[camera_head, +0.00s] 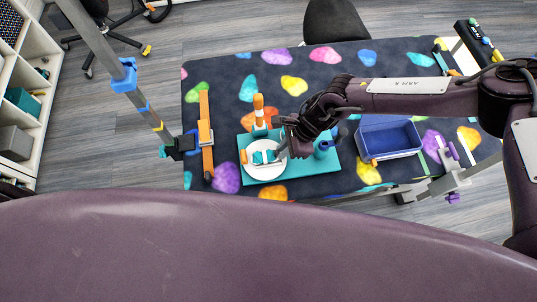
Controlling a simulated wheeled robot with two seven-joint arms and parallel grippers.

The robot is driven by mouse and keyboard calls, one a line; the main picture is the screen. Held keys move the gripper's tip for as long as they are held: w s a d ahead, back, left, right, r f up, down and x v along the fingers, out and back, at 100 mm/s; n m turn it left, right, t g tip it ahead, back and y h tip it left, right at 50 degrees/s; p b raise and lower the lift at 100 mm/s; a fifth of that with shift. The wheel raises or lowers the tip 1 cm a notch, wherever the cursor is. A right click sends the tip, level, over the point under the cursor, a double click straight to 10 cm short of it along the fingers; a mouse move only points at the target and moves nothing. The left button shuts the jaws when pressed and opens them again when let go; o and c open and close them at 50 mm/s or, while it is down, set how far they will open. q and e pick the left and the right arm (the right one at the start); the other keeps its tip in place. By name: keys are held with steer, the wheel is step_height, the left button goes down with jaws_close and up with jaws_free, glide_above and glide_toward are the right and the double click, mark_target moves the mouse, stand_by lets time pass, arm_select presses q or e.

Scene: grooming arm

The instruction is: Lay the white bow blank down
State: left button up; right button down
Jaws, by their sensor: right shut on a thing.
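My right gripper (279,151) reaches in from the right and is low over a round white plate (265,172). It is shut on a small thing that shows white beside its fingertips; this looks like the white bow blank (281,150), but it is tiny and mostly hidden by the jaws. The plate sits on a teal tray (315,171). A small teal piece (262,157) shows over the plate, close to the fingertips. I cannot tell whether the held thing touches the plate. My left gripper is not in view.
An orange and white upright object (259,113) stands at the tray's back. A blue bin (390,139) is to the right, an orange bar (206,135) to the left. The dark patterned mat (225,110) has bare room behind the tray. Clamped stands flank both sides.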

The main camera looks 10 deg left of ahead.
steer(key=shift+r, duration=0.1)
stand_by(0.3)
steer(key=shift+r+p, duration=1.7)
steer(key=shift+r, duration=0.95)
